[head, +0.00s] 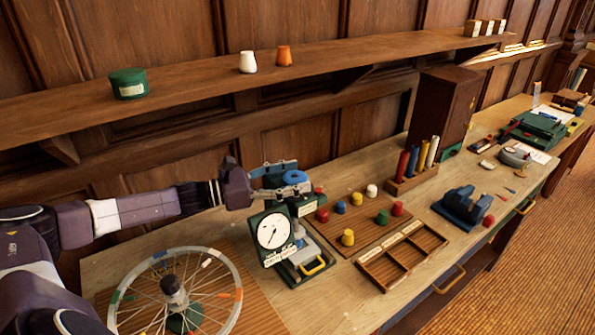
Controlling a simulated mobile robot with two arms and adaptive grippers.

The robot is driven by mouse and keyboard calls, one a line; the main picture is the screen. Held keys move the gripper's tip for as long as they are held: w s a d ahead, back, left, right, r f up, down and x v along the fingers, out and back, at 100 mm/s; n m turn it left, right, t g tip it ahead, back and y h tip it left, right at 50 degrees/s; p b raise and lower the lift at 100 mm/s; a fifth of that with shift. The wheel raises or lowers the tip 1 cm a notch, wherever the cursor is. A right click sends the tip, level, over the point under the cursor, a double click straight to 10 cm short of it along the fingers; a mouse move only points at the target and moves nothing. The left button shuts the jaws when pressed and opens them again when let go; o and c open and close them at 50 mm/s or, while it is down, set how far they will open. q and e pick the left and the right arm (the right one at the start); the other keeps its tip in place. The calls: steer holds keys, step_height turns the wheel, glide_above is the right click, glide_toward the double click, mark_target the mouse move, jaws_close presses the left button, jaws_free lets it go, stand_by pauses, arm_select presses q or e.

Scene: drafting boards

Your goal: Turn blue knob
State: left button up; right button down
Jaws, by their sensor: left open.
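The blue knob (295,177) is a round blue piece at the top of a bench device with a white dial gauge (273,231). The device has a dark green gauge body and a grey base with a yellow handle. My left gripper (302,176) comes in from the left at knob height. Its jaws are open, one finger on the far side of the knob and one on the near side. I cannot tell whether either finger touches it. The fingers partly hide the knob and the device's top. My right gripper is not in view.
A spoked wheel (240,290) lies at front left below my left arm. Right of the device are a board with coloured pegs (365,222) and a wooden compartment tray (405,262). A wall shelf (190,90) runs behind and above the gripper.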

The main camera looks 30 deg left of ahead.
arm_select(q)
steer(key=shift+w+d+r, duration=0.15)
steer(key=shift+w+d, duration=0.1)
steer(key=shift+d, duration=0.15)
steer(key=shift+w, duration=0.15)
steer(key=shift+c, duration=0.5)
steer(key=c, duration=1)
steer(key=shift+c, duration=0.5)
steer(key=shift+f+h+b, duration=0.25)
steer(key=shift+h+b, duration=0.05)
steer(key=shift+b, duration=0.25)
steer(key=m+g+h+b, duration=0.4)
steer(key=g+b, duration=0.1)
steer(key=b, duration=0.8)
steer(key=shift+f+m+g, duration=0.1)
steer(key=shift+m+g, duration=0.2)
steer(key=shift+m, duration=0.1)
steer(key=m+g+h+b, duration=0.1)
steer(key=m+g+b, duration=0.1)
steer(key=g+b, duration=0.1)
steer(key=shift+d+g+h+b, duration=0.15)
steer(key=shift+g+h+b, duration=0.2)
steer(key=shift+b, duration=0.25)
steer(key=shift+s+r+m+g+h+b, duration=0.2)
steer(key=shift+m+g+h+b, duration=0.05)
steer(key=shift+m+g+b, duration=0.3)
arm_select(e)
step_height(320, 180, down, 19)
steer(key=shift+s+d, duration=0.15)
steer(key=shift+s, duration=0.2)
